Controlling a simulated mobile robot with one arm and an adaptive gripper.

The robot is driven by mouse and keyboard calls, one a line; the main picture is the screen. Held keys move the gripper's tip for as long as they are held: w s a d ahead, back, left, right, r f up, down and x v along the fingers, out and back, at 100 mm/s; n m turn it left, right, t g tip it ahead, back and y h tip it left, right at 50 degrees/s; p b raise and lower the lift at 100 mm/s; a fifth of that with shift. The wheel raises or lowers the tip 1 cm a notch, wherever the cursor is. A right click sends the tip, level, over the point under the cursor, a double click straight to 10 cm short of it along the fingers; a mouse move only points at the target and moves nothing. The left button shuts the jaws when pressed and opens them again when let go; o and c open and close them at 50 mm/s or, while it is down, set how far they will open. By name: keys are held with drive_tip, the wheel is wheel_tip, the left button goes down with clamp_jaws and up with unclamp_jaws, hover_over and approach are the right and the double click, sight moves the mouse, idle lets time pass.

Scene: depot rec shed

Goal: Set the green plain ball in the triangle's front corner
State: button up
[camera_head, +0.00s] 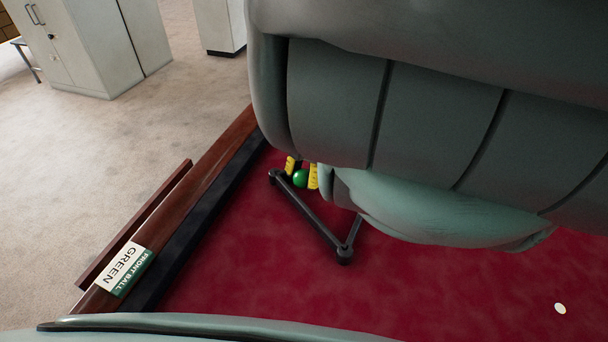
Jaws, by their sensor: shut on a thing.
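The green ball (300,178) shows between the two yellow fingertips of my gripper (302,175), which is shut on it. No marking shows on the ball's visible side. The dark triangle (312,221) lies on the red cloth. One rounded corner is at the left, just beside the ball, and another is nearer the camera. The ball appears just inside the left corner; whether it touches the cloth or hangs above it, I cannot tell. My arm hides the rest of the triangle and anything else in it.
The red table bed (400,295) is bare at the front apart from a small white spot (560,308). A wooden rail (196,186) with a dark cushion borders it at left. A card (125,269) on the rail reads "FRONT BALL GREEN". Pale cabinets (90,45) stand beyond on carpet.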

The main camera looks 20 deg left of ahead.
drive_tip(key=shift+f, duration=0.2)
drive_tip(key=o, duration=1.2)
drive_tip(key=shift+r, duration=0.1)
